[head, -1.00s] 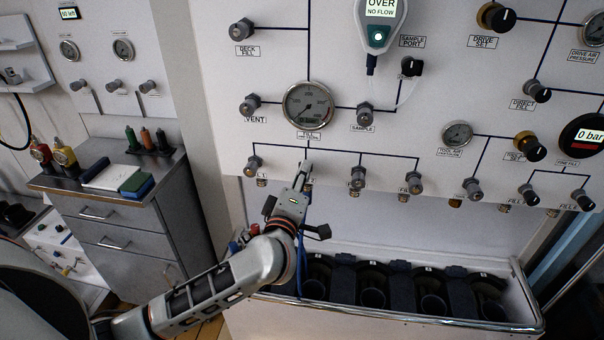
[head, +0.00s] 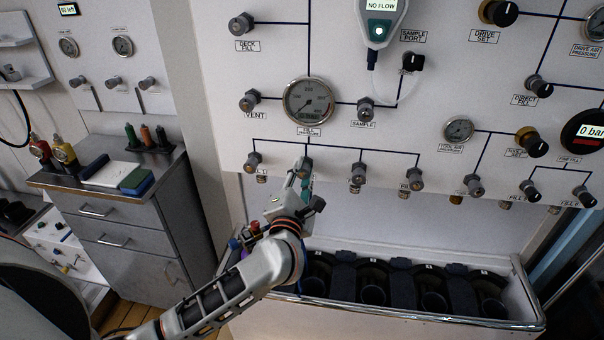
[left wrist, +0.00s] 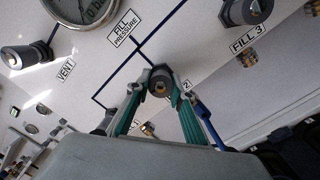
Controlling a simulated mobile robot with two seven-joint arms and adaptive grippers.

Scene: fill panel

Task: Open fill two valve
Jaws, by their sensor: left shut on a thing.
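In the head view, my left gripper (head: 303,172) reaches up to the panel's lower row and hides the knob. The neighbouring valves, fill 1 (head: 253,161) and fill 3 (head: 358,174), stand clear on either side. My right gripper is not in view.
The fill pressure gauge (head: 309,102) is above the gripper. Below the panel, a white trough (head: 400,316) with dark round bottle holders sticks out. A grey drawer cabinet (head: 120,222) stands at the left. The Vent valve (head: 250,101) is up and left.

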